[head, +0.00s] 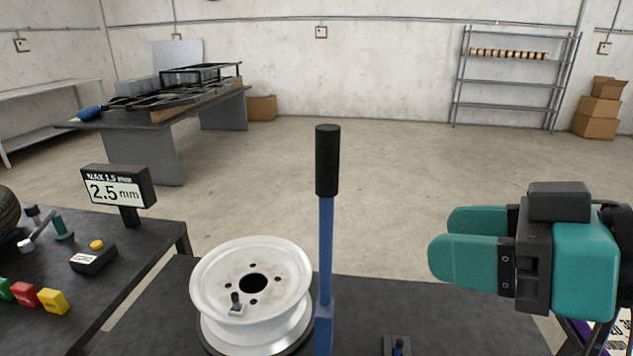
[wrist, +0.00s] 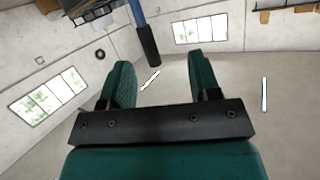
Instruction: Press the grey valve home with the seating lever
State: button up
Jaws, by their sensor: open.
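The seating lever (head: 326,230) stands upright with a blue shaft and a black grip (head: 327,160). Its grip also shows in the wrist view (wrist: 148,48), beyond my fingers. The grey valve (head: 236,302) is a small dark stub in the white wheel rim (head: 290,262), on its near left side. How deep it sits cannot be told. My gripper (head: 435,242), with teal fingers, is to the right of the lever and apart from it. In the wrist view my gripper (wrist: 160,82) is open with nothing between the fingers.
A display (head: 117,190) reading "2.5 mm" under "MAX 1.5 mm" stands on the dark left bench (head: 130,235). Coloured blocks (head: 35,295) and a box with a yellow button (head: 95,255) lie there. A small dark fixture (head: 397,346) is right of the lever. The space between lever and gripper is clear.

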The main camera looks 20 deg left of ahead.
aim_at(317, 153)
jog(key=w+a+t+y+p, duration=0.1)
jog(key=w+a+p, duration=0.1)
jog(key=a+p, duration=0.2)
jog(key=w+a+r+y+p, duration=0.1)
jog(key=w+a+p, duration=0.2)
jog(key=a, duration=0.4)
jog(key=w+a+r+t+p, duration=0.1)
jog(key=w+a+p, duration=0.2)
jog(key=a+p, duration=0.1)
jog(key=shift+w+a+r+t+y+p, duration=0.15)
jog(key=shift+a+y+p, duration=0.05)
jog(key=shift+a, duration=0.15)
jog(key=shift+w+a+r+t+y+p, duration=0.1)
jog(key=shift+a+t+y+p, duration=0.1)
jog(key=shift+a, duration=0.15)
jog(key=shift+w+a+f, duration=0.15)
jog(key=shift+a+f, duration=0.05)
jog(key=shift+a, duration=0.15)
grip_shut()
